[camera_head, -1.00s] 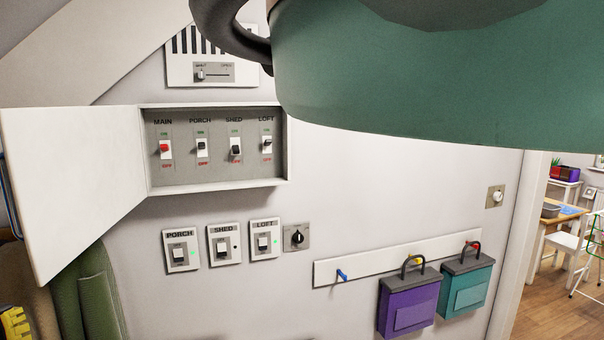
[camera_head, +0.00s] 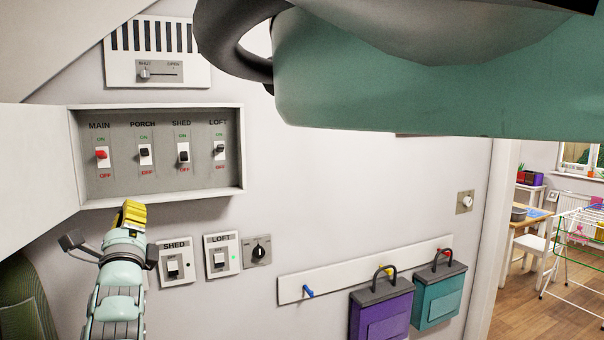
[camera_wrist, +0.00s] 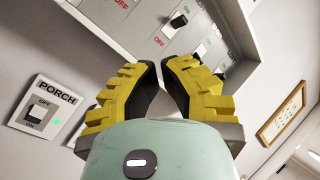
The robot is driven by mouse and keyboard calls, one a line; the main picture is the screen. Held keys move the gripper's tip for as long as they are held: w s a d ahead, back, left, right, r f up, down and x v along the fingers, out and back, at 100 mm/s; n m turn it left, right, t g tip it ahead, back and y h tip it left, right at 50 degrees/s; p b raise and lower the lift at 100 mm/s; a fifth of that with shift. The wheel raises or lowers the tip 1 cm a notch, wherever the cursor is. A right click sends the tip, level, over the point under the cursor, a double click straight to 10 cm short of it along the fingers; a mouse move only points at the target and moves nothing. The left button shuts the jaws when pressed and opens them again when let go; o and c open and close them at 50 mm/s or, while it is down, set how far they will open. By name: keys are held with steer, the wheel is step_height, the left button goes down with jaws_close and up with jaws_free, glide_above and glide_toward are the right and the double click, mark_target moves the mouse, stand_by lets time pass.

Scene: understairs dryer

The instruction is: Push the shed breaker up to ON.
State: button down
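The open breaker box (camera_head: 160,109) on the wall holds a row of breakers labelled MAIN, PORCH, SHED and LOFT. The shed breaker (camera_head: 183,154) is third from the left; its black lever sits low, toward OFF. My gripper (camera_head: 131,208) is below the box's bottom edge, left of the shed breaker and apart from it. In the wrist view, its yellow fingers (camera_wrist: 158,66) converge at the tips with nothing visible between them, and look shut. Breakers show beyond the tips there, one with a black lever (camera_wrist: 179,20); I cannot tell surely which is the shed one.
The box door (camera_head: 35,155) stands open on the left. Below the box are the shed wall switch (camera_head: 173,267), loft wall switch (camera_head: 220,258) and a knob (camera_head: 258,251); the porch switch (camera_wrist: 40,113) shows in the wrist view. A vent (camera_head: 160,50) is above. Purple and teal boxes hang right.

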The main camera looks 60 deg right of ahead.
mark_target(181, 169)
steer(key=s+d+r+m+g+y, duration=0.1)
steer(key=d+r+m, duration=0.1)
steer(key=d+m, duration=0.3)
steer(key=s+d+r+m+g+y, duration=0.2)
steer(key=d+m, duration=0.3)
steer(key=m, duration=0.1)
steer(key=shift+s+r, duration=0.25)
steer(key=shift+r, duration=0.1)
steer(key=shift+d, duration=0.1)
steer(key=shift+p+x, duration=2.3)
steer(key=shift+x, duration=2.75)
steer(key=shift+f, duration=0.15)
steer(key=shift+b, duration=0.35)
